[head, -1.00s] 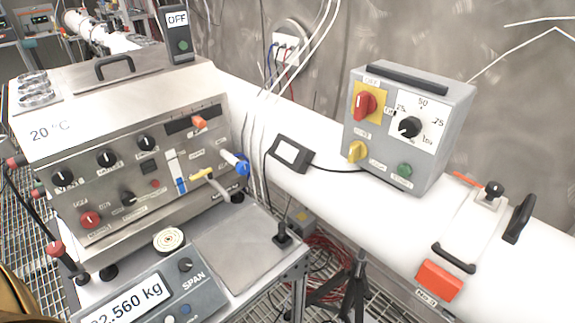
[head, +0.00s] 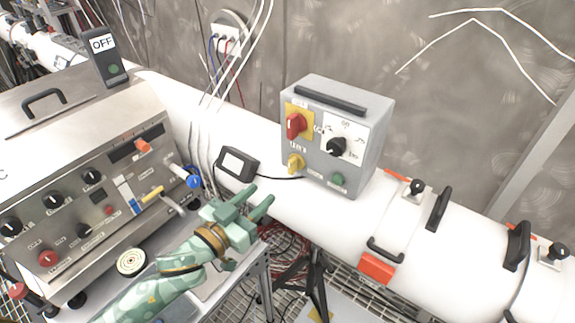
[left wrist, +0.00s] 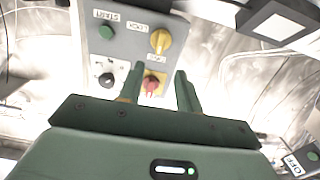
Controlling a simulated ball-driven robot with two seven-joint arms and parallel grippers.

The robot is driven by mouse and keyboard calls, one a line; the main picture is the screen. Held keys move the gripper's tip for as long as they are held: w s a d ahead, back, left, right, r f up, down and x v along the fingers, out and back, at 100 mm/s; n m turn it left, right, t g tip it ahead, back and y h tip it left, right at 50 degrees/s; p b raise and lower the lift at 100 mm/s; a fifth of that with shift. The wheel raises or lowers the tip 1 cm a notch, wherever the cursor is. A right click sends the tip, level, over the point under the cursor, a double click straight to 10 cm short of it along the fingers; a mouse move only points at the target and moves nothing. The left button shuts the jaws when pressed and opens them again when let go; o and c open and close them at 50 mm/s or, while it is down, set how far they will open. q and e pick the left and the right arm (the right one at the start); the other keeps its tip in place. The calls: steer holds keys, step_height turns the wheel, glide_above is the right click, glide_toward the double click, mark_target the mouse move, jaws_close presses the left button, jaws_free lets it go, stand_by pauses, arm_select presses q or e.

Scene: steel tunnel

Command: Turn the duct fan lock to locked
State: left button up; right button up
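The grey fan control box (head: 365,155) sits on the white duct. Its small yellow lock knob (head: 295,163) is at the lower left of the front face, below a red rotary switch (head: 296,125) on a yellow plate. In the left wrist view the yellow knob (left wrist: 160,41) stands beside a LOCK label; its exact setting is hard to read. My left gripper (head: 259,201) is open and empty, below and left of the box, apart from the knob. In the left wrist view its fingers (left wrist: 160,74) point toward the box face. My right gripper is not in view.
A black dial (head: 337,147) and green START button (head: 338,180) share the box face. A small dark display (head: 237,163) stands left of the box, with its cable running to it. The steel instrument (head: 70,190) is at left. Duct clamps and handles lie right.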

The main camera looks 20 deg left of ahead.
mark_target(289, 168)
arm_select(q)
steer(key=x, duration=1.1)
steer(key=shift+w, duration=0.2)
jaws_close()
